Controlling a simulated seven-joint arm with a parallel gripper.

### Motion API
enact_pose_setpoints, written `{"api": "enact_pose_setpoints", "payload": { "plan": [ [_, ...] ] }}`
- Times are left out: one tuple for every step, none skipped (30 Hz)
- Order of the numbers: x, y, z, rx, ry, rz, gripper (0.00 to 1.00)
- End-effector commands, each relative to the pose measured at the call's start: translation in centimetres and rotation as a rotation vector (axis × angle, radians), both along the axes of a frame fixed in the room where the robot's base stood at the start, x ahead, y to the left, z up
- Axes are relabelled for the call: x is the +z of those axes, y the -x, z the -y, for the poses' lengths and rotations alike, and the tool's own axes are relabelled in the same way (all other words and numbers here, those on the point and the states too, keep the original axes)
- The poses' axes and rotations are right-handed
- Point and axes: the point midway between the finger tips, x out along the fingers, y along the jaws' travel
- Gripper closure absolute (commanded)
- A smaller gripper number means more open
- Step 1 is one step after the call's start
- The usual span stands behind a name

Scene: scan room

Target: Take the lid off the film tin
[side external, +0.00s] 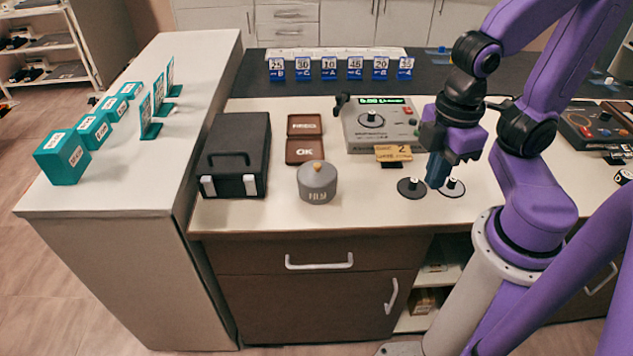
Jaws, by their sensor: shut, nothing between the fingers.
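The film tin (317,190) is a small round grey tin with white lettering on its front. It stands upright on the pale counter, left of the middle. My gripper (436,183) is well to the right of the tin, pointing down, shut and empty.
A black case (235,155) stands left of the tin. Behind the tin lie two brown trays (304,137). A grey instrument (372,133) with a green display and a yellow tag (393,153) stand behind the discs (411,187). The counter between tin and discs is clear.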

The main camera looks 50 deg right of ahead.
Motion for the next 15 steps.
{"api": "enact_pose_setpoints", "payload": {
  "plan": [
    [0.00,0.00,0.00,0.000,0.000,0.000,1.00],
    [0.00,0.00,0.00,0.000,0.000,0.000,1.00],
    [0.00,0.00,0.00,0.000,0.000,0.000,1.00],
    [0.00,0.00,0.00,0.000,0.000,0.000,0.94],
    [0.00,0.00,0.00,0.000,0.000,0.000,0.84],
    [0.00,0.00,0.00,0.000,0.000,0.000,0.71],
    [0.00,0.00,0.00,0.000,0.000,0.000,0.61],
    [0.00,0.00,0.00,0.000,0.000,0.000,0.51],
    [0.00,0.00,0.00,0.000,0.000,0.000,0.38],
    [0.00,0.00,0.00,0.000,0.000,0.000,0.28],
    [0.00,0.00,0.00,0.000,0.000,0.000,0.19],
    [0.00,0.00,0.00,0.000,0.000,0.000,0.06],
    [0.00,0.00,0.00,0.000,0.000,0.000,0.00],
    [0.00,0.00,0.00,0.000,0.000,0.000,0.00],
    [0.00,0.00,0.00,0.000,0.000,0.000,0.00]
  ]
}}
